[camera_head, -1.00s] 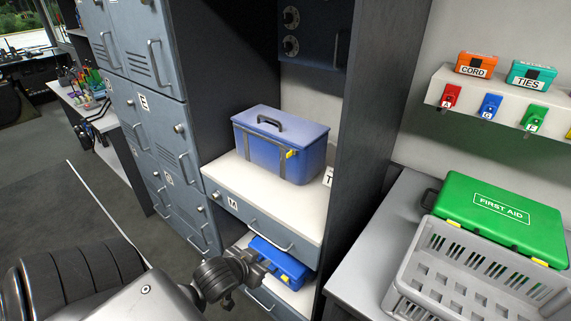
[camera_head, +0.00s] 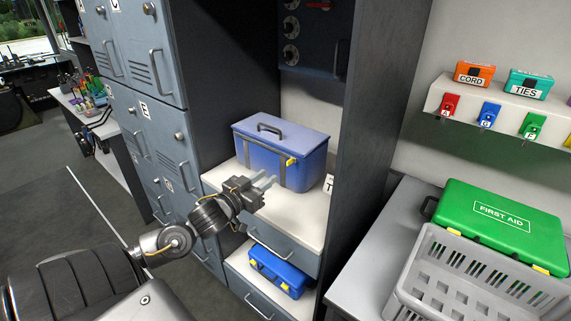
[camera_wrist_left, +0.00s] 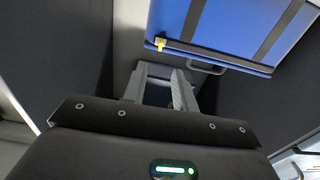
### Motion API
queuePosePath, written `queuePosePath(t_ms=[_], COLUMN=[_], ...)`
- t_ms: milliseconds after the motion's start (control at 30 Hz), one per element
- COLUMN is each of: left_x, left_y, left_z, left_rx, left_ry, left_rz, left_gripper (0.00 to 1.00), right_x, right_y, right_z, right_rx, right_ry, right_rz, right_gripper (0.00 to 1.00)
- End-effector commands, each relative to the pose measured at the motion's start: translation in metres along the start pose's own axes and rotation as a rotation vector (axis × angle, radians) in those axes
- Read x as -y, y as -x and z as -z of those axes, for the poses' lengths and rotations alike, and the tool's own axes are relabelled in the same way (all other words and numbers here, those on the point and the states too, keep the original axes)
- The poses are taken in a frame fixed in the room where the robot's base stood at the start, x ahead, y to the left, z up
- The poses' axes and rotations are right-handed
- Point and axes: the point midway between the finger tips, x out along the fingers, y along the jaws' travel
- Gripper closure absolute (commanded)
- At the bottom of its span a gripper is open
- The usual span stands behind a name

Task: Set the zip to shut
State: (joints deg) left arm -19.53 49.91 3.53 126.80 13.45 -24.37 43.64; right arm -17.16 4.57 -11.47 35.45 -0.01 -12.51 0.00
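The blue bag (camera_head: 262,158) stands upright on the white shelf, with a dark handle on its lid and dark straps down its front. Its yellow zip tab (camera_head: 291,160) sits at the front right, just under the lid. In the left wrist view the bag (camera_wrist_left: 225,25) is at the upper right, with the yellow tab (camera_wrist_left: 160,43) near its corner. My left gripper (camera_head: 268,184) is in front of the bag's lower left front, left of and below the tab. Its fingers (camera_wrist_left: 162,80) are apart with nothing between them. Whether the zip is open is too small to tell. My right gripper is out of view.
The dark cabinet side (camera_head: 352,150) rises right of the bag, and grey lockers (camera_head: 150,60) stand left. A blue case (camera_head: 279,270) with yellow latches lies below the shelf (camera_head: 306,205). A grey basket (camera_head: 440,275) and green first aid case (camera_head: 500,215) are at right.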

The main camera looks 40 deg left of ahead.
Motion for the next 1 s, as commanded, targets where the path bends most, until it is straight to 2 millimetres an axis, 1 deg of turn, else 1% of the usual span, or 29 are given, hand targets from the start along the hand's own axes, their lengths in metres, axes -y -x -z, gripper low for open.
queuePosePath(t_ms=[100,300,500,600,700,1000], left_x=[0.0,0.001,0.001,0.0,0.0,0.0], left_y=[-0.018,-0.054,-0.082,-0.09,-0.095,-0.097], left_z=[0.003,0.003,0.002,0.001,0.0,0.0], left_rx=[-0.003,-0.001,0.0,0.001,0.002,0.002], left_ry=[-0.001,0.0,0.0,-0.001,-0.001,-0.001], left_rz=[0.001,0.003,0.002,0.001,0.001,0.001], left_gripper=[0.72,0.72,0.72,0.72,0.72,0.72], right_x=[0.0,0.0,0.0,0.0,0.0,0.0], right_y=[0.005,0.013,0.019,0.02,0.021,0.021], right_z=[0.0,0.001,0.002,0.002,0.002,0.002], right_rx=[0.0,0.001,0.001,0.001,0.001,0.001], right_ry=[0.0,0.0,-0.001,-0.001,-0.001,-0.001], right_rz=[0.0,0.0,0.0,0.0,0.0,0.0], right_gripper=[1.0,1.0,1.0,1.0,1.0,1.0])
